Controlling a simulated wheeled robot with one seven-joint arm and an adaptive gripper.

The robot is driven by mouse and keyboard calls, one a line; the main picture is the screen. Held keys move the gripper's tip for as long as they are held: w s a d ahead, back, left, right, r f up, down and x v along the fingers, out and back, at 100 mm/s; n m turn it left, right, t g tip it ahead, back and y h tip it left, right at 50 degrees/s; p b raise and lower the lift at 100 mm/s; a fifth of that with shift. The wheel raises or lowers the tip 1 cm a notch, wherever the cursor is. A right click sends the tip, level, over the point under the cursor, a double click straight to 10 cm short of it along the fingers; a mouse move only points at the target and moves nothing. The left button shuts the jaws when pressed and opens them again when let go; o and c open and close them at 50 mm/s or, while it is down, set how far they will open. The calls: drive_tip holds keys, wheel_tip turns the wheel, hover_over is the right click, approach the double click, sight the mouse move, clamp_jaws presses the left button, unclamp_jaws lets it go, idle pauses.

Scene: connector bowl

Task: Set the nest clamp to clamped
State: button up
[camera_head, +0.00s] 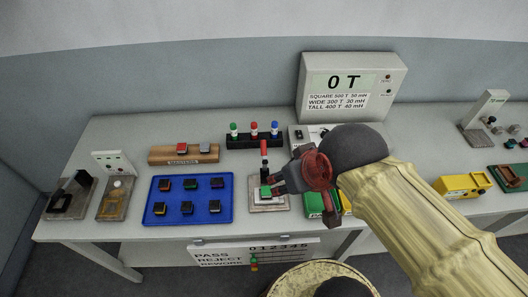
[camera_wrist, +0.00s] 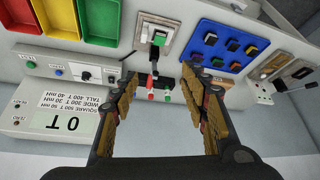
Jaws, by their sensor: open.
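The nest clamp is a pale plate (camera_head: 268,206) with a green piece (camera_head: 265,191) in its middle and a dark lever with a red grip (camera_head: 264,150). The lever stands up at the back of the plate in the head view. The plate also shows at the top of the wrist view (camera_wrist: 146,32), with the green piece and dark lever on it. My gripper (camera_head: 274,184) is beside the nest on its right in the head view, partly covering it. In the wrist view my gripper (camera_wrist: 163,79) is open, with nothing between its fingers; the lever lies beyond the fingertips.
A rack (camera_head: 240,142) with green, red and blue pegs stands close behind the clamp. A blue tray (camera_head: 153,214) with several small blocks is to its left. A meter box (camera_head: 392,72) reading "0 T" stands behind. A yellow box (camera_head: 455,184) is at the right.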

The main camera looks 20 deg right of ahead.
drive_tip(key=shift+c, duration=0.6)
